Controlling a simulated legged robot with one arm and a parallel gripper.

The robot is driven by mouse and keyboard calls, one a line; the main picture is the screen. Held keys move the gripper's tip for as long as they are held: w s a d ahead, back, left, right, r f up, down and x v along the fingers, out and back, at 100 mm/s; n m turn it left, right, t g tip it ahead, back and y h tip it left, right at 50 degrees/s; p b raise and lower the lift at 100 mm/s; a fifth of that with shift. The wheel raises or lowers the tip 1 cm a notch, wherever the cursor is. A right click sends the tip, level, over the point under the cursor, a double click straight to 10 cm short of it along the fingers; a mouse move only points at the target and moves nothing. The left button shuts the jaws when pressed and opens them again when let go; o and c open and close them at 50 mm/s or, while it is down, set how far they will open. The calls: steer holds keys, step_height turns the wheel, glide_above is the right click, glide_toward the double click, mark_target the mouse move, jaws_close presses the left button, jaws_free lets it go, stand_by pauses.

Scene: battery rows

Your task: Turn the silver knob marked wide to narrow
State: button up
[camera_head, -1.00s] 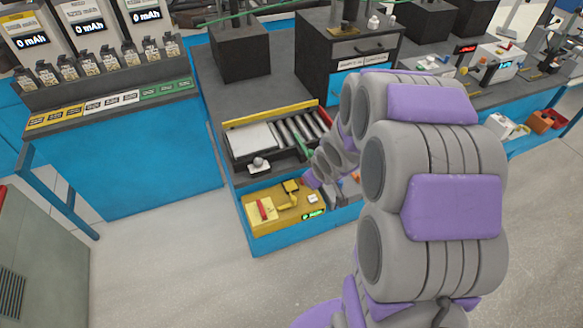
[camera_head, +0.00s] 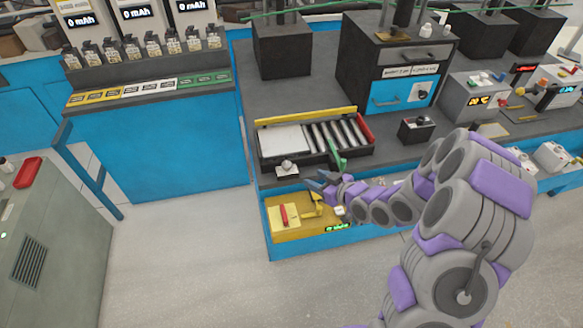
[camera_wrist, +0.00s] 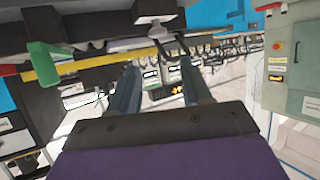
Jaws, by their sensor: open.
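A small pale silver knob (camera_head: 288,165) stands on a little light block at the front edge of the dark roller tray. Its marking is too small to read, so I cannot tell for sure that it says wide to narrow. My gripper (camera_head: 317,181) is to the right of the knob and slightly nearer the front, apart from it. In the wrist view my gripper (camera_wrist: 160,85) has its two bluish fingers spread, with nothing between them. That view looks turned over; a pale block with a knob-like part (camera_wrist: 158,28) shows at its top, beyond the fingers.
The roller tray (camera_head: 262,148) has a yellow bar (camera_head: 306,116) behind and a green part (camera_head: 338,160) near my wrist. A yellow panel (camera_head: 275,227) with a red handle (camera_head: 284,214) lies below. A black box with a knob (camera_head: 417,128) stands right.

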mark_target(289, 166)
steer(key=b+x, duration=0.2)
steer(key=x, duration=1.1)
steer(key=shift+w+d+f, duration=0.1)
steer(key=shift+f, duration=0.1)
steer(key=shift+w+a+f, duration=0.1)
steer(key=shift+w+a, duration=0.1)
steer(key=shift+w, duration=0.25)
steer(key=shift+a, duration=0.1)
steer(key=c, duration=0.7)
